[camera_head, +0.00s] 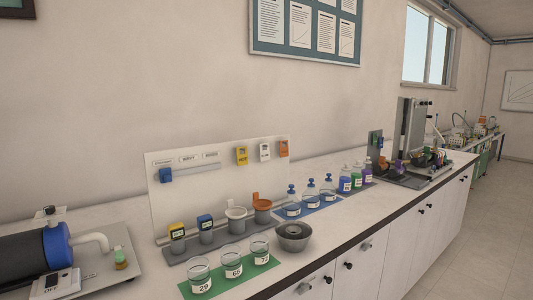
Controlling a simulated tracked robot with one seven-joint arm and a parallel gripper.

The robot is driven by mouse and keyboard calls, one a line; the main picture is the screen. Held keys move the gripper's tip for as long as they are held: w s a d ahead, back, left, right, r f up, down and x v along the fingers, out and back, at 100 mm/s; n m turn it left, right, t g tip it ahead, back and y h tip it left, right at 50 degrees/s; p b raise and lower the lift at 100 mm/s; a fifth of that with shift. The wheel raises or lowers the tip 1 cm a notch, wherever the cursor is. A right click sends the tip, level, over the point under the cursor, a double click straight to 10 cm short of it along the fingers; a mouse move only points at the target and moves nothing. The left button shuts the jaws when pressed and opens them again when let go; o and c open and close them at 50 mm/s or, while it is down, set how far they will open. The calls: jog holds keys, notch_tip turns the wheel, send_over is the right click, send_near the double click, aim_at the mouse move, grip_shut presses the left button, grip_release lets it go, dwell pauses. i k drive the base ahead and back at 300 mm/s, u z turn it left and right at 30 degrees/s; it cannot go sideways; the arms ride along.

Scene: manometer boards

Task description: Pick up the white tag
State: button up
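The white tag (264,152) hangs on the upright white board (213,203) at the back of the counter, near the board's upper right. It is between a yellow tag (241,155) on its left and an orange tag (283,148) on its right. It has small dark marks that are too small to read. Nothing covers it. My gripper is not in view.
A grey base (188,255) with cups stands before the board. In front are beakers on a green mat (262,265) and a dark round bowl (293,236). Blue-topped bottles stand right on a blue mat (318,219). A blue-ended cylinder (58,245) is at left.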

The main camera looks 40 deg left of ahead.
aim_at(264, 155)
jog(key=u, duration=0.3)
jog(key=i, duration=1)
jog(key=u, duration=1.25)
jog(key=i, duration=0.95)
jog(key=u, duration=0.65)
jog(key=k, duration=0.85)
jog(key=u, duration=0.15)
jog(key=i, duration=0.9)
jog(key=z, duration=0.1)
